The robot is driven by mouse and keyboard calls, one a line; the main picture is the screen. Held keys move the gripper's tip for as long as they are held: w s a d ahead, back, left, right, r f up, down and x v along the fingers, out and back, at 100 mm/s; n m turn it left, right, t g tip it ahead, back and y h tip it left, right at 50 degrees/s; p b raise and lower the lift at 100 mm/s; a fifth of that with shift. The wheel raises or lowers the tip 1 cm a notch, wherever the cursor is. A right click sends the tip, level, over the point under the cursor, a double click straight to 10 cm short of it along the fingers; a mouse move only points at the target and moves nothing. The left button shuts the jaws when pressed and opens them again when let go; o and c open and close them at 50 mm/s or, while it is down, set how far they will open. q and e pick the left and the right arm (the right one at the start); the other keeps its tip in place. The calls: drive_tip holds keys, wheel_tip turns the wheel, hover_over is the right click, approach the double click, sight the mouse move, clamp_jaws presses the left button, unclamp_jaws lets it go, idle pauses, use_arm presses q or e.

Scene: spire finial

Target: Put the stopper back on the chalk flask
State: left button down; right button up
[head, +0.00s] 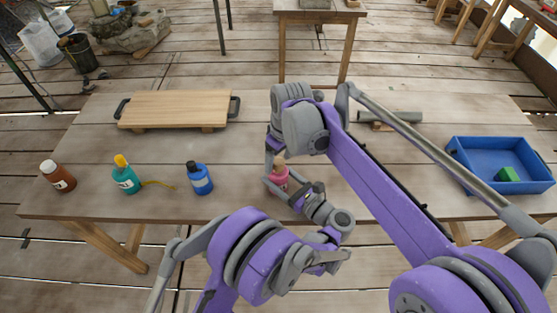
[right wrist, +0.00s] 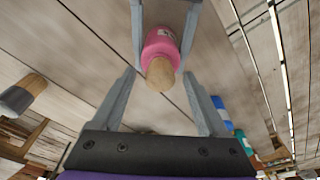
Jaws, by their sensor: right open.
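The pink flask (head: 278,178) is at the table's front middle. It has a pale label in the right wrist view (right wrist: 160,47). The wooden stopper (head: 278,160) is at its mouth, in line with it; I cannot tell how deep it sits. My left gripper (head: 282,186) reaches in from the lower right, its fingers against both sides of the flask. My right gripper (head: 276,154) points down from above. Its open fingers stand on either side of the stopper, apart from it, in the right wrist view (right wrist: 160,73). The flask's base is partly hidden by fingers.
A blue bottle (head: 200,179), a teal flask (head: 126,178) with yellow stopper and a brown bottle (head: 59,177) stand to the left. A wooden board (head: 175,108) lies behind. A blue tray (head: 467,178) with a green block (head: 507,174) is at the right.

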wheel_tip(320, 180, up, 11)
drive_tip(key=s+d, duration=0.1)
drive_tip(key=shift+d, duration=0.15)
drive_tip(key=shift+s, duration=0.1)
use_arm(q)
unclamp_jaws()
drive_tip(key=b+v, duration=0.1)
drive_tip(key=v, duration=0.9)
drive_tip(key=shift+s+d, duration=0.25)
drive_tip(key=shift+s, duration=0.05)
use_arm(e)
drive_tip(key=shift+f, duration=0.65)
